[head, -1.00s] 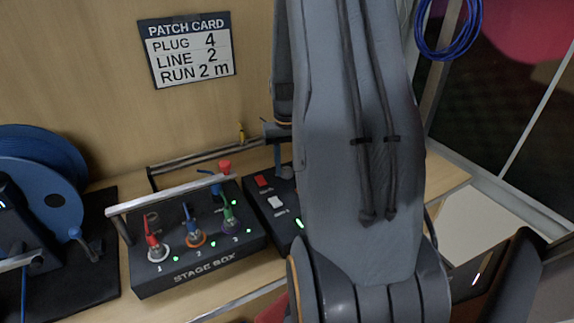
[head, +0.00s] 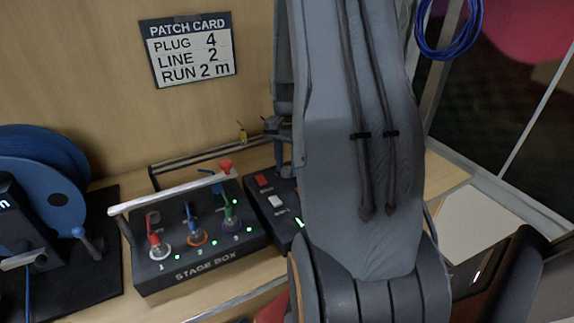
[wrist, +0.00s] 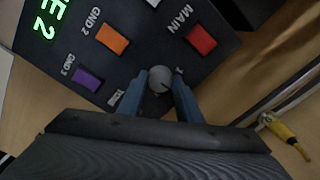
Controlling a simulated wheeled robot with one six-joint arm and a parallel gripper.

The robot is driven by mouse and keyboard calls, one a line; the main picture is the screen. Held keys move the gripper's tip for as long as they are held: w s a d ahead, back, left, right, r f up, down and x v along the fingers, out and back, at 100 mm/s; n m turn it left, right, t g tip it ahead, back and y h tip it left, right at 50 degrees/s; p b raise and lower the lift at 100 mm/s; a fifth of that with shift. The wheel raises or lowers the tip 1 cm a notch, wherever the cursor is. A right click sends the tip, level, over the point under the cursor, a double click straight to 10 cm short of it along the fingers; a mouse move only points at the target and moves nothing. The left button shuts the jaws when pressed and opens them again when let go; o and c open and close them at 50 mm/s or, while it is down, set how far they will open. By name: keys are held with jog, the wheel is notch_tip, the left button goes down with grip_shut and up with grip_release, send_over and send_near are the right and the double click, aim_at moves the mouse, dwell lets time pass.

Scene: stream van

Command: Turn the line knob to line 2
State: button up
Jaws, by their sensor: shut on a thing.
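The line knob (wrist: 159,80) is a round grey knob on a dark control box (wrist: 70,45), centred in the wrist view. My gripper (wrist: 160,84) has its two blue fingers on either side of the knob, shut on it. A green display (wrist: 47,18) at the upper left of the wrist view reads "E 2", its start cut off. In the head view the dark box (head: 260,206) is partly seen, and my arm hides much of it. The patch card (head: 190,48) on the wall reads plug 4, line 2, run 2 m.
The box carries a red MAIN switch (wrist: 201,39), an orange GND 2 switch (wrist: 112,38) and a purple GND 3 switch (wrist: 88,79). The stage box (head: 190,275) with plugged cables stands left of it. A blue cable reel (head: 50,190) is farther left. A yellow plug (wrist: 284,133) lies nearby.

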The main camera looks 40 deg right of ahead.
aim_at(287, 169)
jog(key=shift+m, duration=0.3)
jog(key=o, duration=1)
jog(key=shift+o, duration=0.2)
jog(key=shift+r+b, duration=0.85)
jog(key=shift+r, duration=3.1)
